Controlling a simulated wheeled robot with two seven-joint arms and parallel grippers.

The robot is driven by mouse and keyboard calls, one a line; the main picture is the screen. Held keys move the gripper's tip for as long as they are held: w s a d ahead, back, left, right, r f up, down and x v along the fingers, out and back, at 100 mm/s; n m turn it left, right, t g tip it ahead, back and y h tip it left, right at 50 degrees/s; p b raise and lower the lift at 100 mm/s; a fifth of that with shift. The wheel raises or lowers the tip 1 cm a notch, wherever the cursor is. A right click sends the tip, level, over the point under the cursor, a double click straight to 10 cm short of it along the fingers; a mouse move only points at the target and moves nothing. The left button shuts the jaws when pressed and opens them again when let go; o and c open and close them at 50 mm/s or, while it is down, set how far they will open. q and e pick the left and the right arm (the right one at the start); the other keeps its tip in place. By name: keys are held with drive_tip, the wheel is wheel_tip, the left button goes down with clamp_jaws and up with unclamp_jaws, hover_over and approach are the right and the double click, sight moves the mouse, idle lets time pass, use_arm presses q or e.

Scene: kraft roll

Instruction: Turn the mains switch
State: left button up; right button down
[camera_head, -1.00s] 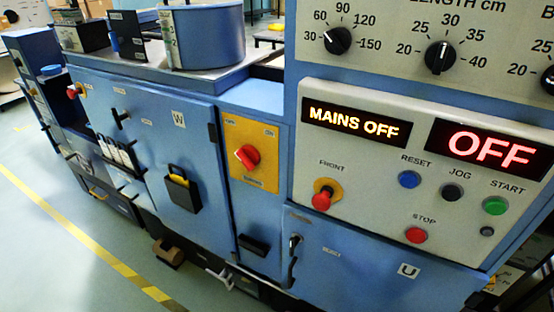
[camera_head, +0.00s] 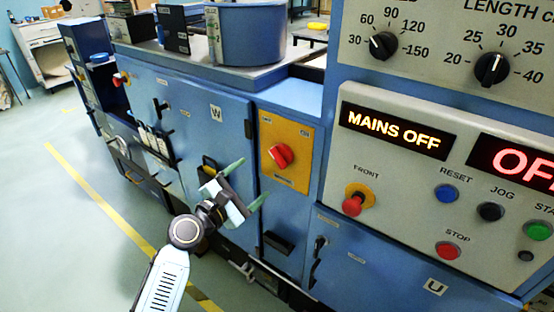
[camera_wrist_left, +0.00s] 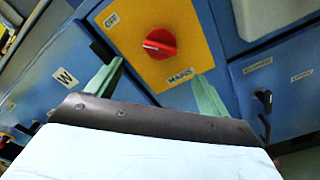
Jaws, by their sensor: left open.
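The mains switch (camera_head: 281,156) is a red rotary knob on a yellow plate (camera_head: 292,178) on the blue machine front. Its handle is tilted, and the display (camera_head: 397,130) reads MAINS OFF. In the left wrist view the red knob (camera_wrist_left: 159,43) sits on the yellow plate ahead of the fingers, with OFF and MAINS labels. My left gripper (camera_head: 247,182) is open and empty, in front of the machine, a little left of and below the switch. Its green fingertips do not touch the knob. My right gripper is not in view.
A grey control panel (camera_head: 405,175) to the right carries a red FRONT button (camera_head: 354,203), a red STOP button (camera_head: 448,250) and other buttons. A blue door (camera_head: 226,140) marked W has a black holder. A black handle (camera_head: 317,250) sticks out below. Open floor lies at left.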

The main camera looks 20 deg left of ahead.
sight(275, 160)
use_arm(q)
drive_tip(key=b+x, duration=0.1)
drive_tip(key=x, duration=1)
drive_tip(key=shift+w+d+f, duration=0.15)
drive_tip(key=shift+w, duration=0.15)
drive_tip(key=c, duration=1)
